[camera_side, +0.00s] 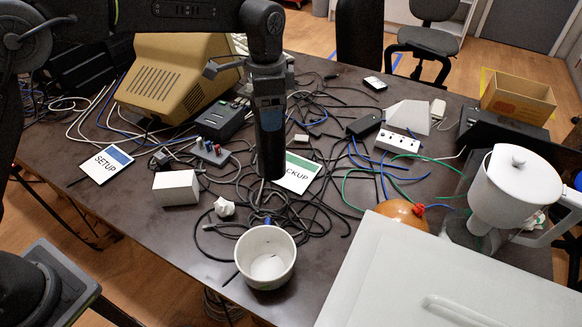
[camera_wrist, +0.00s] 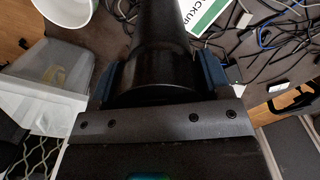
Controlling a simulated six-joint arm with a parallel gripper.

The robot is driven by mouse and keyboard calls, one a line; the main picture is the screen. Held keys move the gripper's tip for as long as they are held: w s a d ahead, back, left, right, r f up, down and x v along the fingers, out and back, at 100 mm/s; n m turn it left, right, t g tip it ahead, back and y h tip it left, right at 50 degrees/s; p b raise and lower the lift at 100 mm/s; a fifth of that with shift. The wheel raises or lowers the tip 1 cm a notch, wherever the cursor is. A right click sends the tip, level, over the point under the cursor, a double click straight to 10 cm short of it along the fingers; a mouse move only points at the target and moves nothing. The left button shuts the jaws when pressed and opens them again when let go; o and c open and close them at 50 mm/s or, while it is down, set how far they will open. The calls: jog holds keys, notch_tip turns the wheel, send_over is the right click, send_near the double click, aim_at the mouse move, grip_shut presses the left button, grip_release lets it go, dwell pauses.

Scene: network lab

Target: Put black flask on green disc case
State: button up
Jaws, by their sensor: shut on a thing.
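My gripper (camera_side: 270,98) points down and is shut on the black flask (camera_side: 271,148). The flask is upright, and its lower end covers the left part of the green disc case in the side view. I cannot tell how far the flask is above the case or table. In the wrist view the flask (camera_wrist: 165,40) sits between the blue fingers of my gripper (camera_wrist: 163,78). The green disc case (camera_side: 301,171), white with a green band and partly readable "BACKUP" lettering, lies flat on the table. It also shows in the wrist view (camera_wrist: 207,14), just right of the flask.
A similar blue-banded "SETUP" case (camera_side: 102,164) lies at left. A white tub (camera_side: 266,277), white box (camera_side: 176,188) and small white piece (camera_side: 224,207) stand near the front. Cables (camera_side: 325,200) surround the green case. A white jug (camera_side: 513,190) and large pale lid (camera_side: 420,285) occupy the right.

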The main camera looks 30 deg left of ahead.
jog(key=w+a+n, duration=0.1)
jog(key=a+n, duration=0.2)
jog(key=a, duration=0.2)
jog(key=w+a+n, duration=0.2)
jog(key=a+n, duration=0.1)
jog(key=a, duration=0.2)
jog(key=w+a+r+n, duration=0.1)
jog(key=a+n, duration=0.3)
jog(key=a, duration=0.1)
jog(key=shift+w, duration=0.4)
jog(key=shift+w+d+f, duration=0.5)
jog(key=shift+d+f, duration=1.3)
jog(key=shift+w+d+f, duration=0.55)
jog(key=shift+d+f, duration=1.3)
jog(key=shift+w+d+f, duration=0.5)
jog(key=shift+d+f, duration=1.3)
jog(key=shift+f, duration=0.15)
jog(key=o, duration=1.7)
